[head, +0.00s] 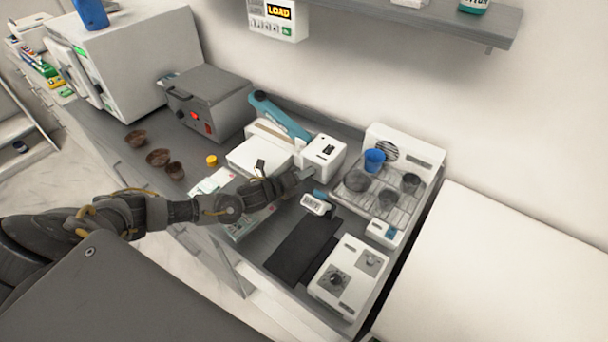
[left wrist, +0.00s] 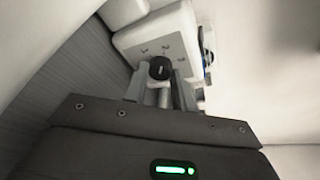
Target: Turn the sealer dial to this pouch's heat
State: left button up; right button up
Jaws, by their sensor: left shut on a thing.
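The sealer is a white device with a teal lever (head: 280,117) and a white control box (head: 323,157) on the grey counter. In the left wrist view the box's face (left wrist: 160,45) carries a round black dial (left wrist: 160,68) with small marks around it. My left gripper (head: 302,177) reaches the box's near face, and in the left wrist view its fingers (left wrist: 152,84) are shut on the dial. The dial is hidden in the head view, and its setting is too small to read. Flat printed pouches or papers (head: 211,182) lie left of my forearm. My right gripper is out of view.
A grey lidded box (head: 207,100) with a red light stands behind left. Brown bowls (head: 158,158) and a yellow cap (head: 212,161) sit on the counter. To the right are a wire rack (head: 385,196) with cups, a dark mat (head: 304,248) and a white hotplate-like unit (head: 348,279).

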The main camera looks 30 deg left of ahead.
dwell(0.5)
pick_arm(q)
jog(key=o, duration=1)
notch_tip(320, 180, up, 2)
jog(key=b, duration=0.3)
send_over(278, 203)
jog(key=shift+w+d, duration=0.1)
jog(key=shift+w, duration=0.35)
jog(key=shift+s+r, duration=0.25)
jog(key=shift+s, duration=0.1)
